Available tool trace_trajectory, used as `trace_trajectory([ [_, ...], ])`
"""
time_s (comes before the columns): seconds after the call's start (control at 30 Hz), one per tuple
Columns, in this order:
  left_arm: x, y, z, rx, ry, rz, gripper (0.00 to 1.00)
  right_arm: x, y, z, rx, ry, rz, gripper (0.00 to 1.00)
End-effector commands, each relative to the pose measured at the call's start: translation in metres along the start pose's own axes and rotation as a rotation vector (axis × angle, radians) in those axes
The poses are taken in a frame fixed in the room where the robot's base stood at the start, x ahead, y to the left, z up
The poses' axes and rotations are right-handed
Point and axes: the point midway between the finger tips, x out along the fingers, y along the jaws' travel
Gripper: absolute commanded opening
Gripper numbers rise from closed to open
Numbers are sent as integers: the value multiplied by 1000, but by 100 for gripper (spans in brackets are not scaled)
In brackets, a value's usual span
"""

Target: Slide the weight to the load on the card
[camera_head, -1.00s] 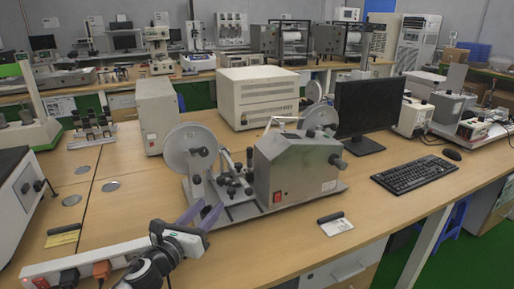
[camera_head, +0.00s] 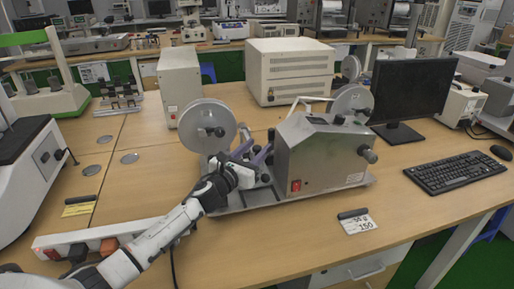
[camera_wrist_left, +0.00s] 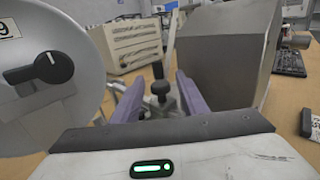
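A grey testing machine (camera_head: 322,160) with two round discs stands on the bench. A white card (camera_head: 357,224) with printed figures, apparently including 150, lies in front of it. In the left wrist view a black knob (camera_wrist_left: 160,88) stands on a metal fitting in the machine; it appears to belong to the sliding weight. My left gripper (camera_head: 252,151) reaches between the left disc and the grey housing. Its purple fingers (camera_wrist_left: 160,98) are apart, one on each side of the knob in that view; I cannot tell whether they touch it. My right gripper is out of view.
The left disc (camera_wrist_left: 45,65) is close on the gripper's left, and the grey housing (camera_wrist_left: 222,55) on its right. A black short bar (camera_head: 352,213) lies at the card's top edge. A power strip (camera_head: 95,236) lies under my left arm. A keyboard (camera_head: 455,172) is at right.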

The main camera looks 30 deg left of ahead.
Motion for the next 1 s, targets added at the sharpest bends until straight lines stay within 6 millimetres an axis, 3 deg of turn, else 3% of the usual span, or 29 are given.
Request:
trace_trajectory([
  [0.37,5,0,0,0,0,-1,38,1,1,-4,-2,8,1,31],
  [0.6,5,0,0,0,0,-1,0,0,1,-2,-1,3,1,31],
  [0.77,6,1,0,0,-1,-1,0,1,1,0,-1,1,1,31],
  [1.0,34,28,-1,4,-5,1,0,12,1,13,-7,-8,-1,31],
])
